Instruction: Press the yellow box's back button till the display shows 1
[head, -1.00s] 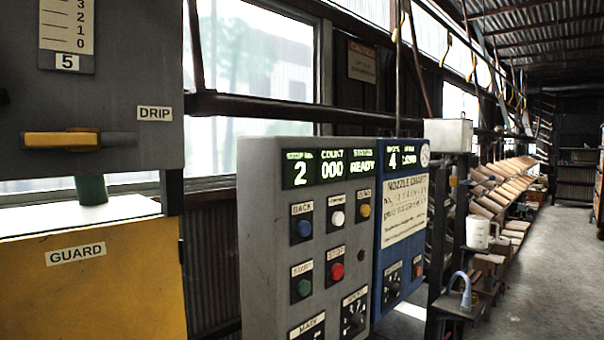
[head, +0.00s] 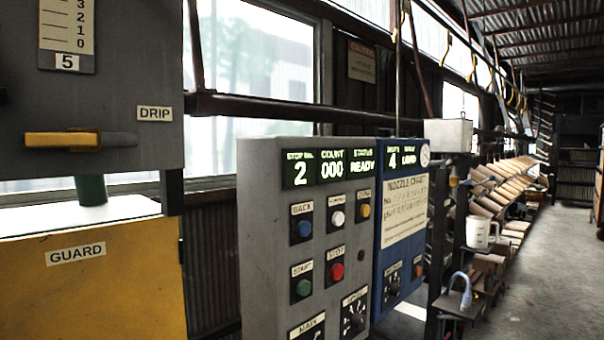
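A grey control box (head: 262,210) stands in the middle of the head view. Its lit display (head: 328,168) shows stop number 2, count 000 and status READY. A blue button labelled BACK (head: 303,229) is at the upper left of its buttons, below the display. The large yellow panel (head: 90,295) at the lower left is labelled GUARD, and no button shows on it. The box with the BACK button looks grey, not yellow. Neither of my grippers is in view.
Near BACK are a white button (head: 338,218), a yellow one (head: 363,211), a green START (head: 303,288) and a red STOP (head: 337,271). A blue box (head: 402,262) showing 4 adjoins on the right. A grey DRIP cabinet (head: 95,105) is at the left. Floor (head: 545,270) is clear at right.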

